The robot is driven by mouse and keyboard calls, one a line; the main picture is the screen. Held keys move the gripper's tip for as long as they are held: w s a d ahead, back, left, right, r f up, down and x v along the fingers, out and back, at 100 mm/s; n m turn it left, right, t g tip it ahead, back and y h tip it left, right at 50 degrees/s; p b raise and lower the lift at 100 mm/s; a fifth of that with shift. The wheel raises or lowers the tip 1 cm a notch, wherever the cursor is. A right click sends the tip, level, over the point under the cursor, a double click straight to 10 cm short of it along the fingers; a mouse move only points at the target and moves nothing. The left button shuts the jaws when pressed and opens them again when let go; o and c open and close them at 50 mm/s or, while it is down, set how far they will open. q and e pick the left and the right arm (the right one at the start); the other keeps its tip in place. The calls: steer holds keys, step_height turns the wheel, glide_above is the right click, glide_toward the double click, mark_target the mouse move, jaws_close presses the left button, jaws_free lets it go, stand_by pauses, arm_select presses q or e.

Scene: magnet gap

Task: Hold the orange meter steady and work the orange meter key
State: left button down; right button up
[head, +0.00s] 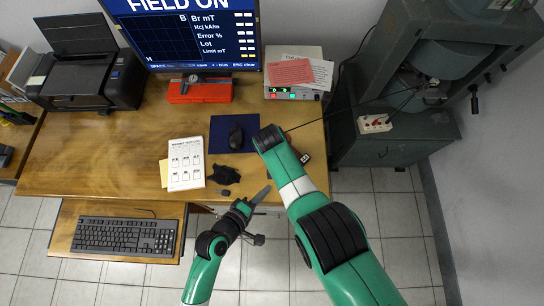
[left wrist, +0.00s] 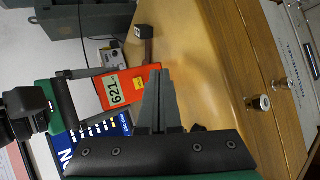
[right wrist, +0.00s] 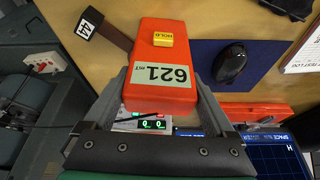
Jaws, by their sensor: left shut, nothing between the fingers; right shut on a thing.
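The orange meter (right wrist: 150,90) shows in the right wrist view with a pale display reading 621 mT and a small yellow key (right wrist: 163,40) marked HOLD. My right gripper (right wrist: 160,78) is shut on the meter, one finger along each side. The meter also shows in the left wrist view (left wrist: 146,73), partly behind my left fingers. My left gripper (left wrist: 160,75) is shut and empty; its tips overlap the meter in that view. In the head view my left gripper (head: 266,190) is in front of the desk edge; the meter is hidden there under my right arm.
A brown strip (right wrist: 110,33) with a black tag block (right wrist: 89,22) is beyond the meter. A mouse (head: 236,138) on a blue mat, a printed sheet (head: 186,163) and a black crumpled item (head: 224,174) lie on the desk. A keyboard (head: 125,236) is on the pull-out shelf.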

arm_select(q)
steer(key=shift+s+d+f, duration=0.15)
steer(key=shift+s+f, duration=0.3)
steer(key=shift+f, duration=0.1)
steer(key=shift+w, duration=0.15)
steer(key=shift+w+d, duration=0.2)
steer(key=shift+w, duration=1.95)
steer(key=shift+w+d, duration=0.15)
steer(key=shift+w, duration=2)
steer(key=shift+w+r, duration=0.1)
steer(key=shift+w, duration=0.3)
steer(key=shift+w, duration=0.45)
steer(key=shift+s, duration=0.9)
